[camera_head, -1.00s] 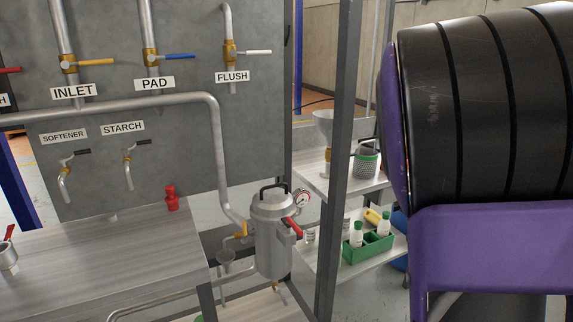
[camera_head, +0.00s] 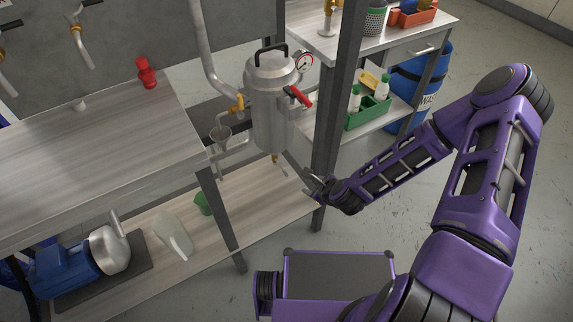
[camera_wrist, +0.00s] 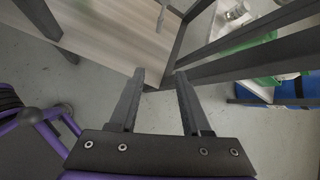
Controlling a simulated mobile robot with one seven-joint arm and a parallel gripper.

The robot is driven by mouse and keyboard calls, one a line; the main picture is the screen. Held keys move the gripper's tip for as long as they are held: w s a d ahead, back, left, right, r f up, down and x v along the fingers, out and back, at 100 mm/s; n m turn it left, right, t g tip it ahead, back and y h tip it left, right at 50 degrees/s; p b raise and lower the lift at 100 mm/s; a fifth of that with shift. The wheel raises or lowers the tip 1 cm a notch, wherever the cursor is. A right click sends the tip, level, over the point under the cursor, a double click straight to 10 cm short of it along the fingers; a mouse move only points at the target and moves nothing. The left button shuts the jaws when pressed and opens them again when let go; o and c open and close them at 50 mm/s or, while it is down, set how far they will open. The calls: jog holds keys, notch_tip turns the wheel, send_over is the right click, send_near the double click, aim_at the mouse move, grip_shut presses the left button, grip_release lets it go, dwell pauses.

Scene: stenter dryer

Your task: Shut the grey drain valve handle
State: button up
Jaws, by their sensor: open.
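A steel canister (camera_head: 272,108) hangs beside the dark upright post. A small drain valve with a brass body (camera_head: 275,159) sits under its bottom, and a thin grey handle (camera_head: 284,171) slants down to the right from it. In the wrist view a thin grey piece (camera_wrist: 160,18), seemingly this handle, shows at the top centre, beyond the fingertips. My gripper (camera_head: 311,180) is right of the handle and slightly lower in the picture, near the post. In the wrist view my gripper (camera_wrist: 160,76) has its two fingers apart with nothing between them.
The dark post (camera_head: 333,130) stands close to my gripper. A red lever (camera_head: 299,96) and a yellow valve (camera_head: 237,104) are on the canister's sides.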

aim_at(285, 172)
jog(key=shift+m+y, duration=0.3)
jog(key=shift+y, duration=0.2)
jog(key=a+b+x, duration=0.1)
jog(key=x, duration=0.4)
jog(key=w+r+b+x, duration=0.1)
jog(key=x, duration=0.5)
jog(key=a+r+b+x, duration=0.1)
jog(key=x, duration=0.5)
jog(key=shift+w+a+r, duration=0.2)
jog(key=shift+a, duration=0.2)
jog(key=shift+c, duration=0.3)
jog(key=shift+t, duration=0.3)
grip_shut()
